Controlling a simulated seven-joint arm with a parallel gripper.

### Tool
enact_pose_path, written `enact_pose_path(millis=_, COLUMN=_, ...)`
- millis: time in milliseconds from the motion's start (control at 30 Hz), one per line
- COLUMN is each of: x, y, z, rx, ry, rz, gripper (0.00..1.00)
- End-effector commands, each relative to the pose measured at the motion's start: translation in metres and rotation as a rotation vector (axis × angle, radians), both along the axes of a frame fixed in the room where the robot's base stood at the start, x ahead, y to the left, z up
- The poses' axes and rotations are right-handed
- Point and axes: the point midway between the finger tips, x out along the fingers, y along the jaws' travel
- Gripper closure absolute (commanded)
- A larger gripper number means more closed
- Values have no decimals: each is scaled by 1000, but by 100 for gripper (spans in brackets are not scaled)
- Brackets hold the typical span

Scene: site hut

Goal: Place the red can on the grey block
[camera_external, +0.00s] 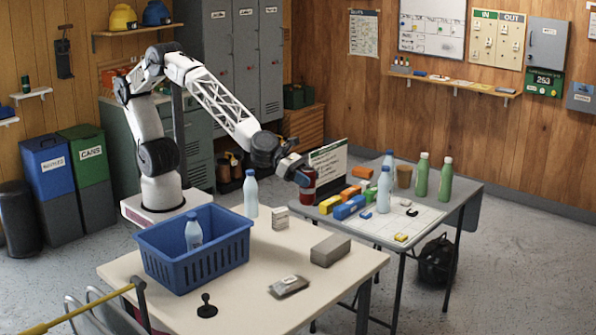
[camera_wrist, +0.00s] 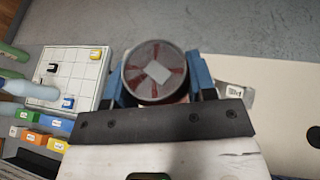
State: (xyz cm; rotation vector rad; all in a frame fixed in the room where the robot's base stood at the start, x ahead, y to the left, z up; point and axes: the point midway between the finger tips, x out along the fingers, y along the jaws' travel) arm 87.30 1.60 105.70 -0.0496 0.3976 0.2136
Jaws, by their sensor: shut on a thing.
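The red can (camera_external: 307,186) is upright between the fingers of my gripper (camera_external: 303,176), held near the left edge of the grey folding table. In the wrist view its round top (camera_wrist: 154,72) faces the camera, with blue fingers of my gripper (camera_wrist: 158,82) on both sides. My gripper is shut on the can. The grey block (camera_external: 331,250) lies on the cream table, below and slightly right of the can in the outside view, apart from it. Its top is bare.
On the cream table (camera_external: 225,322) are a blue crate (camera_external: 203,265) holding a bottle, a white bottle (camera_external: 250,194), a small box (camera_external: 280,218) and a grey packet (camera_external: 288,286). The grey table (camera_external: 462,192) carries bottles and coloured boxes (camera_external: 349,207) close to the can.

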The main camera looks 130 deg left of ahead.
Motion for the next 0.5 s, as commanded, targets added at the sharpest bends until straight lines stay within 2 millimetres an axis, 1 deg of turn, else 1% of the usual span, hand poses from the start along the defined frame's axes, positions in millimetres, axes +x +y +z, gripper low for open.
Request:
enact_pose_path(millis=267, x=-3, y=11, z=-19, rx=-4, ry=4, rz=144, gripper=82)
enact_pose_path(millis=500, x=-11, y=20, z=-36, rx=-4, ry=5, rz=268, gripper=82)
